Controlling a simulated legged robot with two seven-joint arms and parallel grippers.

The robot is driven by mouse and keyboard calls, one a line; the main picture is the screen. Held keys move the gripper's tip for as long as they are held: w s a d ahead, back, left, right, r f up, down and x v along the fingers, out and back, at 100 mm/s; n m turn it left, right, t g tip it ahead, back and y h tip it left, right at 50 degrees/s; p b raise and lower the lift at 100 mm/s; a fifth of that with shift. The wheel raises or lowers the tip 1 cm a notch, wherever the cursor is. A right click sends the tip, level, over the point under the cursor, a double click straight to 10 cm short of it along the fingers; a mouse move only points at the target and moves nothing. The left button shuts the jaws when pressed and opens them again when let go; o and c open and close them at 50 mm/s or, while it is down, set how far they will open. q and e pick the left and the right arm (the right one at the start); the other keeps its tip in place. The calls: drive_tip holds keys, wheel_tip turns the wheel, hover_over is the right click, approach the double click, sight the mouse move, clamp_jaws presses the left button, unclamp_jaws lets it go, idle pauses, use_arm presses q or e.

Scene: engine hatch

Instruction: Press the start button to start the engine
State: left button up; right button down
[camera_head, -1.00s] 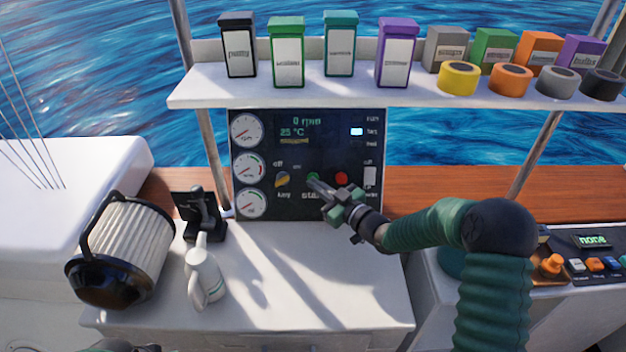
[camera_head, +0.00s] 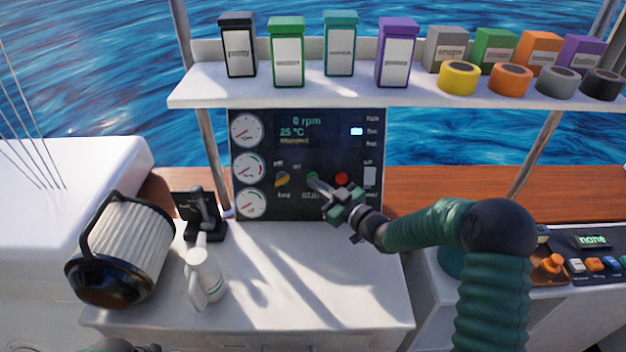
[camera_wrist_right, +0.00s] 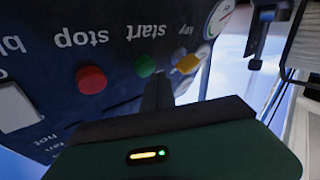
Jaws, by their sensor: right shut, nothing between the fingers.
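The engine panel (camera_head: 265,150) is a dark upright board with gauges and a display reading 0 rpm and 25 °C. The green start button (camera_head: 312,177) is on its lower middle, and it also shows in the wrist view (camera_wrist_right: 146,66) beside the word start. My right gripper (camera_head: 322,187) is shut and empty, its fingertips at the button's lower right edge. In the wrist view the fingers (camera_wrist_right: 158,90) overlap the button's lower edge; I cannot tell whether they touch it. Only a sliver of what seems my left gripper (camera_head: 148,348) shows at the bottom edge.
The red stop button (camera_head: 341,179) is just right of the fingertips, and the yellow key switch (camera_head: 282,180) is to the left. A white shelf (camera_head: 290,97) with boxes and tape rolls hangs above.

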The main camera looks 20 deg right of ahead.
drive_tip(key=shift+w+f, duration=0.1)
drive_tip(key=shift+w, duration=0.15)
drive_tip(key=shift+w+d+f+b, duration=0.15)
drive_tip(key=shift+w+b, duration=0.05)
drive_tip(key=shift+w, duration=0.15)
drive_tip(key=shift+w+d+f+b, duration=0.1)
drive_tip(key=shift+w+f+b, duration=0.1)
drive_tip(key=shift+w, duration=0.1)
idle(0.9)
drive_tip(key=shift+r, duration=0.1)
drive_tip(key=shift+s+a+r+p, duration=0.15)
drive_tip(key=shift+s+r+p, duration=0.1)
drive_tip(key=shift+s, duration=0.3)
drive_tip(key=shift+s+a+r+p, duration=0.15)
drive_tip(key=shift+s+r+p, duration=0.05)
drive_tip(key=shift+s, duration=0.3)
drive_tip(key=s, duration=0.1)
drive_tip(key=s+a+r+p, duration=0.1)
drive_tip(key=s, duration=0.1)
drive_tip(key=s+r+p, duration=0.1)
drive_tip(key=shift+s+a, duration=0.15)
drive_tip(key=shift+s, duration=0.05)
idle(0.6)
